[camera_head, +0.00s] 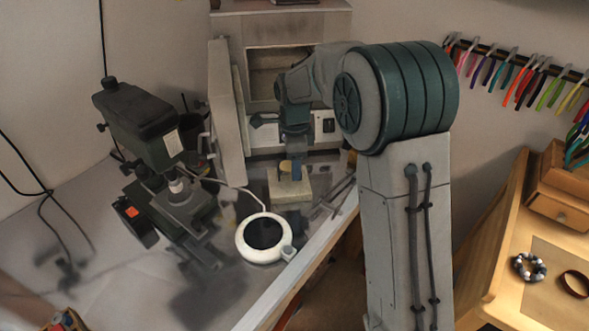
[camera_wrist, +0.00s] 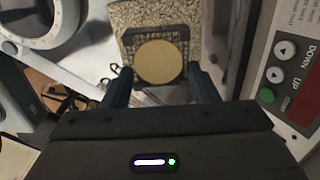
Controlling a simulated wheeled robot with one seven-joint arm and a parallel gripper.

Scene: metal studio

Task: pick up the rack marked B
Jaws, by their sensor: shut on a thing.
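My gripper (camera_head: 292,166) points down at the back of the grey bench. In the wrist view its two fingers (camera_wrist: 161,84) stand on either side of a small dark openwork rack with a round tan disc on it (camera_wrist: 158,62), and are shut on it. In the head view only a small tan and dark bit of it (camera_head: 285,167) shows between the fingers. No letter B can be read on it. A pale speckled block (camera_head: 290,191) lies directly under the rack; I cannot tell whether they touch.
A white ring-shaped device with a black centre (camera_head: 262,236) stands nearer on the bench. A dark microscope-like instrument (camera_head: 150,125) is at left. An open-fronted kiln (camera_head: 280,75) and a control panel with UP and DOWN buttons (camera_wrist: 290,65) are close by. Tools lie along the bench's right edge.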

